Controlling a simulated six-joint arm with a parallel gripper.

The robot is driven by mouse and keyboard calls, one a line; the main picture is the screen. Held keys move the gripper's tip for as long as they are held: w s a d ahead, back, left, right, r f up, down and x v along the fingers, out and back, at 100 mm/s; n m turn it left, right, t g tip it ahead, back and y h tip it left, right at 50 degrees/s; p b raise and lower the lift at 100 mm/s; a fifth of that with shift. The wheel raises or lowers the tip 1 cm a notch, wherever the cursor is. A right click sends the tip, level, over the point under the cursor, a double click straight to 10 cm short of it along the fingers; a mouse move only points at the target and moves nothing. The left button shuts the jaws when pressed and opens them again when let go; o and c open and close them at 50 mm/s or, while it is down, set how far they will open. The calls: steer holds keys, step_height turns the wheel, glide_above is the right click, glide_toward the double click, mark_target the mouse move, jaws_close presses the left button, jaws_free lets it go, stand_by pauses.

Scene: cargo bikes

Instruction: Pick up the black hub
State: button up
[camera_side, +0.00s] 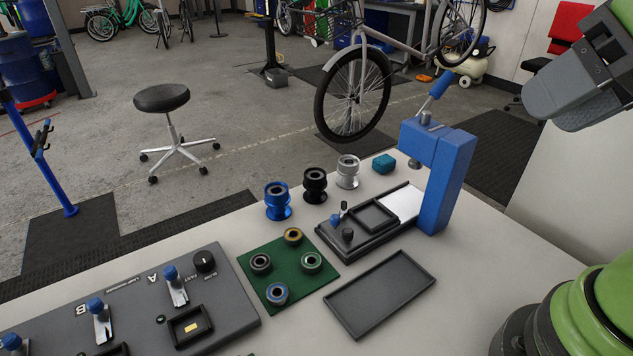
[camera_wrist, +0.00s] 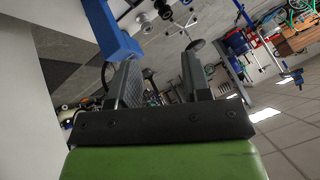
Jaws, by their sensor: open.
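The black hub (camera_side: 315,185) stands upright on the light table in the side view, between the blue hub (camera_side: 277,202) on its left and the silver hub (camera_side: 347,171) on its right. My gripper (camera_side: 553,103) is at the upper right of the side view, raised and well away from the hubs. In the wrist view my gripper (camera_wrist: 158,80) shows two separated fingers with nothing held between them.
A blue press (camera_side: 447,175) with a lever stands between my gripper and the hubs. Nearby are a teal block (camera_side: 384,163), a black fixture (camera_side: 345,238), a green mat (camera_side: 272,292) with several rings, an empty dark tray (camera_side: 358,314) and a grey control panel (camera_side: 235,310).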

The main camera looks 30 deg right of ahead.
steer(key=o, duration=0.6)
steer(key=shift+c, duration=0.2)
steer(key=n+g+y, duration=0.1)
steer(key=n+g, duration=0.1)
steer(key=n, duration=0.7)
glide_above(321, 176)
steer(key=s, duration=0.6)
step_height(321, 176, down, 13)
steer(key=shift+n, duration=0.9)
steer(key=w+f, duration=0.1)
steer(key=f, duration=0.3)
steer(key=w+f, duration=0.2)
steer(key=f, duration=0.2)
steer(key=w+f, duration=0.1)
steer(key=f, duration=0.2)
steer(key=shift+w+d+f, duration=0.1)
steer(key=shift+w+f, duration=0.15)
steer(key=shift+f, duration=0.15)
steer(key=shift+d+x, duration=0.2)
steer(key=shift+x, duration=2.7)
